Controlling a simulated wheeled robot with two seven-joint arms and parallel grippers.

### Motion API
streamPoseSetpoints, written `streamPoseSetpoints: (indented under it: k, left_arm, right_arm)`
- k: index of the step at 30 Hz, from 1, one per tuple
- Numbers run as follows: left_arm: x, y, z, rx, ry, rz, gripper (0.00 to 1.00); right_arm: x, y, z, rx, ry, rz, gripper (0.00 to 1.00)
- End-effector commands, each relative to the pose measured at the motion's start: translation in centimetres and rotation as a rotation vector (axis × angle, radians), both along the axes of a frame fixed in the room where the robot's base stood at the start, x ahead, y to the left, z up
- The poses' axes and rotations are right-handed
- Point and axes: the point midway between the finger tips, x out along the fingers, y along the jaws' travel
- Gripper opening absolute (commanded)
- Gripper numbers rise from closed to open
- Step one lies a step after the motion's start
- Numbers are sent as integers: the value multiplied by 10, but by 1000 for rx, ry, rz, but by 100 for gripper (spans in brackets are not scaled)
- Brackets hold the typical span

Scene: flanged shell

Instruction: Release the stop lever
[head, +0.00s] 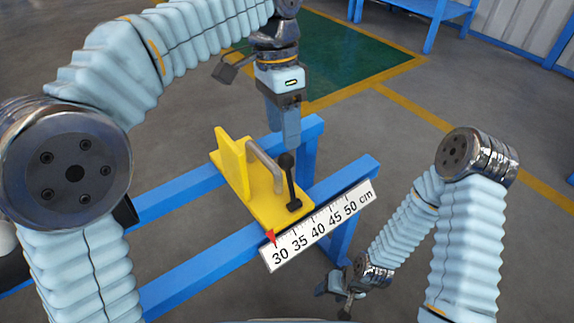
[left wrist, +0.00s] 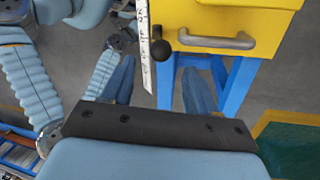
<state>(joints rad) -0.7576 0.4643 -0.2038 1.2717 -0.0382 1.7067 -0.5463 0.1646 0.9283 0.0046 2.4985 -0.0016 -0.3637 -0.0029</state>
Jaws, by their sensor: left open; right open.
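A black stop lever (head: 291,185) with a round knob stands nearly upright at the right end of a yellow flanged plate (head: 262,203). In the left wrist view its knob (left wrist: 160,49) shows beside the plate edge. My left gripper (head: 291,147) points down, with its fingertips just above the knob in the head view; I cannot tell whether they touch it. In the left wrist view its two fingers stand apart, with nothing between them. My right gripper (head: 345,288) hangs low at the right of the bench, open and away from the lever.
A grey handle (head: 264,165) rises from the plate next to the lever. Blue bench rails (head: 205,262) carry the plate. A white centimetre scale (head: 318,228) runs along the front, with a red pointer (head: 270,236) near 30. Open floor lies beyond.

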Motion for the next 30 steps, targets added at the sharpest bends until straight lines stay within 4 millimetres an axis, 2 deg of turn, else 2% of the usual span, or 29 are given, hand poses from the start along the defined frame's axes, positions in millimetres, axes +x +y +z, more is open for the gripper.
streamPoseSetpoints:
  k: [1, 3, 9, 15, 23, 30]
  left_arm:
    - [-3, -1, -16, 2, 1, -1, 59]
    - [-6, -2, -31, 1, 2, -1, 59]
    - [-12, -5, -64, 1, 0, -1, 59]
    - [-14, -6, -77, 0, 0, 0, 59]
    - [-14, -6, -78, -1, 0, 0, 59]
    - [-14, -6, -78, -1, 0, 0, 23]
  right_arm:
    - [0, -1, -8, -2, -1, -3, 58]
    - [1, -3, -13, -4, -2, -5, 58]
    - [2, -6, -21, -9, -4, -9, 58]
    - [2, -7, -23, -10, -4, -12, 58]
    - [3, -7, -23, -10, -5, -12, 58]
    - [2, -7, -23, -10, -5, -12, 58]
